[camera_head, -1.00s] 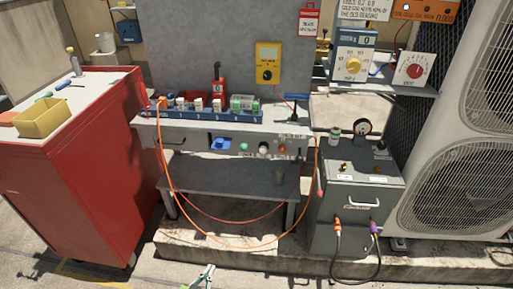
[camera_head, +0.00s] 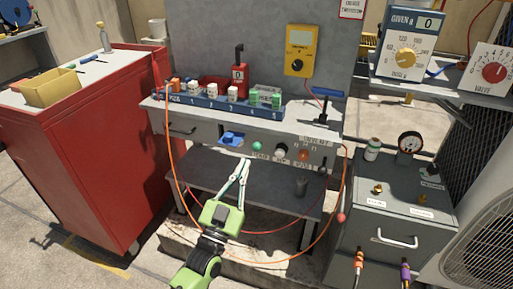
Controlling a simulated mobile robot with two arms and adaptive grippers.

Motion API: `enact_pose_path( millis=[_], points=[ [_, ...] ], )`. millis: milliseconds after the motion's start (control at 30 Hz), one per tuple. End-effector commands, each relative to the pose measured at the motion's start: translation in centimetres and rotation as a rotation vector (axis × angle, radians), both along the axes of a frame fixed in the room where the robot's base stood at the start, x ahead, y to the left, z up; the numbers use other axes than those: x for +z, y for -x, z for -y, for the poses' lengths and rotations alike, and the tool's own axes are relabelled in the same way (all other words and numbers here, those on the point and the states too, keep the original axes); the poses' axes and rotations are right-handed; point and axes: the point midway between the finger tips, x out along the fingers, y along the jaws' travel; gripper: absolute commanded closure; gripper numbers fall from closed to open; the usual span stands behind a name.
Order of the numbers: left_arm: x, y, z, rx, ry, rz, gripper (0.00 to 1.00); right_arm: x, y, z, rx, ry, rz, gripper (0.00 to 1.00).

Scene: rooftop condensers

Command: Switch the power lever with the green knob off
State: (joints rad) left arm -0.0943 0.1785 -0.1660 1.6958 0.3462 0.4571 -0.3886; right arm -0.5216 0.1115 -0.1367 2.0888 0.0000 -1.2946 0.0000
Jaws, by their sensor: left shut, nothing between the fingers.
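The green knob (camera_head: 257,146) of the power lever is on the front panel of the grey bench, left of a white knob (camera_head: 280,150) and a red-orange knob (camera_head: 303,154). The lever's stem and its position are too small to tell. My left gripper (camera_head: 245,163), green with slim pale fingers, comes up from the bottom in front of the bench. It is shut and empty, its tips just below and left of the green knob. I cannot tell whether they touch the panel. My right gripper is not in view.
A blue holder (camera_head: 231,139) is on the panel left of the green knob. An orange cable (camera_head: 172,188) loops below the bench. A red cabinet (camera_head: 85,165) stands left, a grey box (camera_head: 395,225) with plugged cables right. The lower shelf (camera_head: 275,200) is mostly clear.

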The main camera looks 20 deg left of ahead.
Motion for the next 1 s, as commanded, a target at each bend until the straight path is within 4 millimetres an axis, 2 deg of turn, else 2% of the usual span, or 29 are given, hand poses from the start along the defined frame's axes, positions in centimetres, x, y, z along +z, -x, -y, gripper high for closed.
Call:
enact_pose_path(
  millis=[133, 267, 533, 633, 700, 767, 1000],
  points=[
    [0.2, -0.5, 0.1, 0.000, 0.000, 0.001, 1.00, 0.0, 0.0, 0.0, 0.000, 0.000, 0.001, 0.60],
    [1.0, -2.1, 0.2, -0.001, 0.002, 0.002, 1.00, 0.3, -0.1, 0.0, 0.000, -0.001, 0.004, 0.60],
    [3.5, -7.3, 0.7, -0.001, 0.002, 0.002, 1.00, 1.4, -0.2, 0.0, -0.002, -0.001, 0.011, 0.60],
    [4.4, -9.2, 0.9, -0.001, 0.001, 0.002, 1.00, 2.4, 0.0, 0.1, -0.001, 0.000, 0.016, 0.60],
    [2.9, -9.2, 0.7, 0.000, -0.002, -0.006, 1.00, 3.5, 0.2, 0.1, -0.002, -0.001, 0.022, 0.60],
    [2.1, -9.3, 0.6, 0.000, -0.002, -0.006, 1.00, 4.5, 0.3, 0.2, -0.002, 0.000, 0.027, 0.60],
    [0.6, -9.5, 0.3, -0.001, 0.000, -0.003, 1.00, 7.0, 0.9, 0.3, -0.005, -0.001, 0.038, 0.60]
  ],
)
